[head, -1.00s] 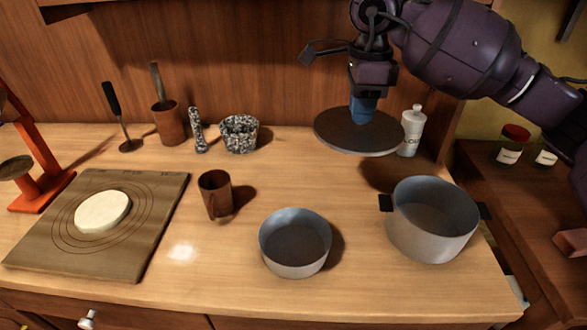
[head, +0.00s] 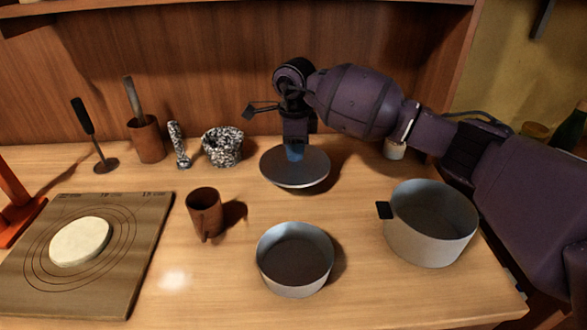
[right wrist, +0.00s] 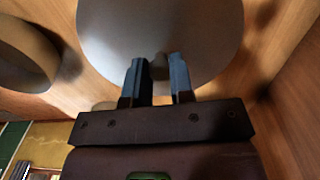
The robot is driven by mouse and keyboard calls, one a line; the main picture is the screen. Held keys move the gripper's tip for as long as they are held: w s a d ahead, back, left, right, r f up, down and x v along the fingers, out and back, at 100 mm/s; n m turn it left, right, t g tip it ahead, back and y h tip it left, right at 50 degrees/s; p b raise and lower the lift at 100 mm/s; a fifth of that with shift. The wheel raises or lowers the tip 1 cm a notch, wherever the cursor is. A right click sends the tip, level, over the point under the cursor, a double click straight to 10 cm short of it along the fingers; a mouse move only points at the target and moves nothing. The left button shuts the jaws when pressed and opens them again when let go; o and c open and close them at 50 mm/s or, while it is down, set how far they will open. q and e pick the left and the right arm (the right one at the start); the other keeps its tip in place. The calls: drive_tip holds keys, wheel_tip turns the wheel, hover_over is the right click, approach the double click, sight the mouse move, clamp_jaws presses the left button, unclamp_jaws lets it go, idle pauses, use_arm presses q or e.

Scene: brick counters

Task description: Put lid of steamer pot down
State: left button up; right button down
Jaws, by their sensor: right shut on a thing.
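The steamer pot lid (head: 296,170) is a round grey disc near the back middle of the counter in the head view. My right gripper (head: 294,150) is shut on its knob from above. The lid is level and low over the counter; I cannot tell whether it touches the wood. In the right wrist view the lid (right wrist: 165,25) lies beyond the two fingers (right wrist: 157,75), which close around its small knob. The open grey pot (head: 432,222) with dark side handles stands at the right. A shallow grey pan (head: 295,258) stands at the front middle. My left gripper is not in view.
A brown wooden mug (head: 205,212) stands left of the lid. A speckled mortar (head: 222,147) and pestle (head: 179,145) stand at the back. A board (head: 110,285) with round dough (head: 80,241) lies at left. Bare counter lies between lid and pan. A wooden wall closes the back.

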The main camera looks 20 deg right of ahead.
sight(295, 166)
drive_tip(key=shift+f, duration=0.6)
wheel_tip(295, 166, down, 4)
drive_tip(key=shift+f+b, duration=0.1)
drive_tip(key=shift+b, duration=0.25)
drive_tip(key=c, duration=1.4)
unclamp_jaws()
drive_tip(key=shift+f, duration=0.1)
drive_tip(key=shift+c, duration=0.2)
drive_tip(key=o, duration=0.4)
drive_tip(key=shift+o, duration=0.2)
